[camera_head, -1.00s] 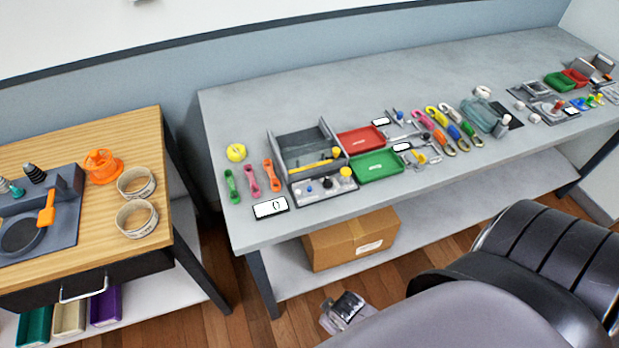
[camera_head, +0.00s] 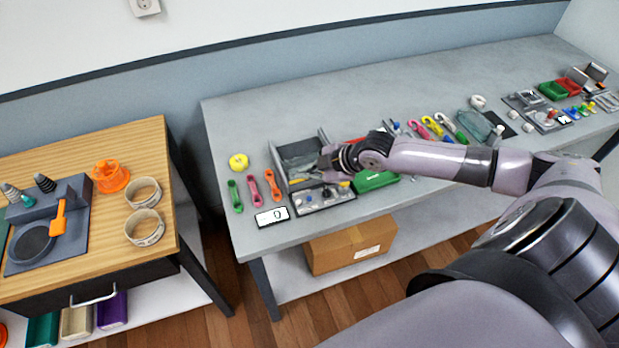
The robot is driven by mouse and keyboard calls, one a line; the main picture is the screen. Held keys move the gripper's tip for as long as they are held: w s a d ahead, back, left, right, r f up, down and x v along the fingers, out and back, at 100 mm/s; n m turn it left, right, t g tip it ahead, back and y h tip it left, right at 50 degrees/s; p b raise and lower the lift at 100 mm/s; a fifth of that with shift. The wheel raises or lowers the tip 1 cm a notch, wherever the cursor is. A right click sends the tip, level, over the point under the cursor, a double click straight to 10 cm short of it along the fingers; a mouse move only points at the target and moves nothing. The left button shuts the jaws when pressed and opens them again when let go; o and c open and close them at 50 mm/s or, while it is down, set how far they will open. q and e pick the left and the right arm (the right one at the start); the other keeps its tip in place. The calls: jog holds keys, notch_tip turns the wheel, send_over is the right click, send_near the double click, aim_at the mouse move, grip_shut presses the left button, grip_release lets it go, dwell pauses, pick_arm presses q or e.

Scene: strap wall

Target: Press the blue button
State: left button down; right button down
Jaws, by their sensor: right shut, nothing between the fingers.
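A light grey panel (camera_head: 322,203) with small knobs and buttons lies near the front edge of the long grey table. A small blue button (camera_head: 309,198) appears on its left part, beside a dark knob and a yellow one at the right. My right gripper (camera_head: 325,160) reaches in from the right and is shut and empty. In the picture it lies just above and behind the panel, over the right part of the grey open bin (camera_head: 287,182). I cannot tell its exact height. My left gripper is not in view.
Colored straps (camera_head: 254,190), a yellow round object (camera_head: 238,161) and a white display (camera_head: 272,217) lie left of the panel. A wooden table (camera_head: 100,165) stands at the left.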

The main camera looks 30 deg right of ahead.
jog(key=shift+w+d+r, duration=0.15)
jog(key=shift+d, duration=0.1)
jog(key=b, duration=0.7)
send_over(309, 199)
notch_tip(309, 199, down, 8)
jog(key=shift+a, duration=0.15)
jog(key=shift+f, duration=0.4)
jog(key=shift+b, duration=0.3)
dwell(0.5)
jog(key=shift+f, duration=0.4)
